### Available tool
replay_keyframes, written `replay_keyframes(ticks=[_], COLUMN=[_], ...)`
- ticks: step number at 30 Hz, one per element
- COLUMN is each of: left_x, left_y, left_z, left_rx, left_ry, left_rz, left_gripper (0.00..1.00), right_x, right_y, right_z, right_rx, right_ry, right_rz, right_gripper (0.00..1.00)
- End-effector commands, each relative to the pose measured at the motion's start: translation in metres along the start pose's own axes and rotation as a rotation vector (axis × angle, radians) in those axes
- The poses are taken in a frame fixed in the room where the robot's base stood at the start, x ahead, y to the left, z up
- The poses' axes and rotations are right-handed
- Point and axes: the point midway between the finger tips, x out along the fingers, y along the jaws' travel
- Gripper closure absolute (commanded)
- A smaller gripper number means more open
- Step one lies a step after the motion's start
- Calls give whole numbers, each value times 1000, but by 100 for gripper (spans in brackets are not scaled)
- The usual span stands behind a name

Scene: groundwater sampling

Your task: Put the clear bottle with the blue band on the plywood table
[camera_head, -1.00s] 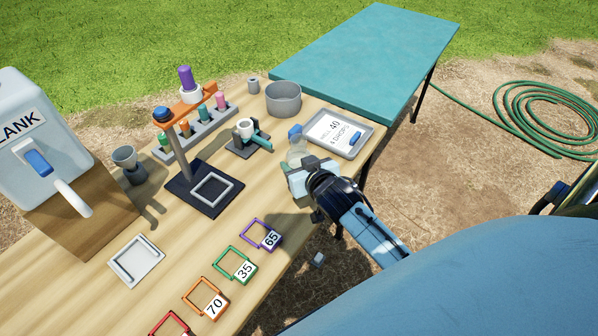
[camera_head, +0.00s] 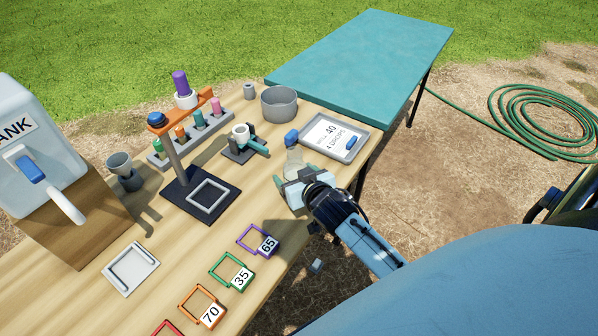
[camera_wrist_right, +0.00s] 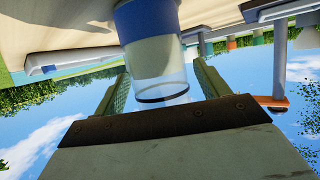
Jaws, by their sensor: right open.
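The clear bottle with a blue part (camera_head: 293,160) stands near the front edge of the plywood table (camera_head: 180,262), just left of the grey tray. In the right wrist view the bottle (camera_wrist_right: 160,65) shows its blue part at the top of the picture and its clear end with a dark ring lower down. My right gripper (camera_head: 294,176) is open at the bottle's near side. In the wrist view its two green fingers stand apart on either side of the clear end, with gaps visible. My left gripper is not in view.
A grey tray (camera_head: 353,151) with a label card lies right of the bottle. A grey bowl (camera_head: 279,106), a small clamp holder (camera_head: 240,154) and a tube rack (camera_head: 203,137) stand behind. Coloured numbered frames (camera_head: 230,268) line the front. A teal table (camera_head: 365,65) adjoins at the back right.

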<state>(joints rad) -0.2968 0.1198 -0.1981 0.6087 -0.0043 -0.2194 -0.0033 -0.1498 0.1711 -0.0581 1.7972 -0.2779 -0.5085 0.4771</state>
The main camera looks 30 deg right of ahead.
Motion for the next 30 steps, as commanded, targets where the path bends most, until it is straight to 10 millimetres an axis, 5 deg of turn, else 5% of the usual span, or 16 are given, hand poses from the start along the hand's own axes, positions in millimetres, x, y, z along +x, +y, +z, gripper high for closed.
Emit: replay_keyframes(ticks=[5, 18, 30], left_x=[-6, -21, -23], left_y=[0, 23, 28], left_z=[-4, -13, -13], left_rx=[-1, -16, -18], left_ry=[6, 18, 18], left_rz=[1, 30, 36], left_gripper=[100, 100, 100], right_x=[-19, -105, -121], right_y=[0, 0, 0], right_z=[-2, -2, -2], right_rx=[1, 1, 0], right_ry=[-1, -1, 1], right_rz=[-1, 0, 1], right_gripper=[26, 26, 26])
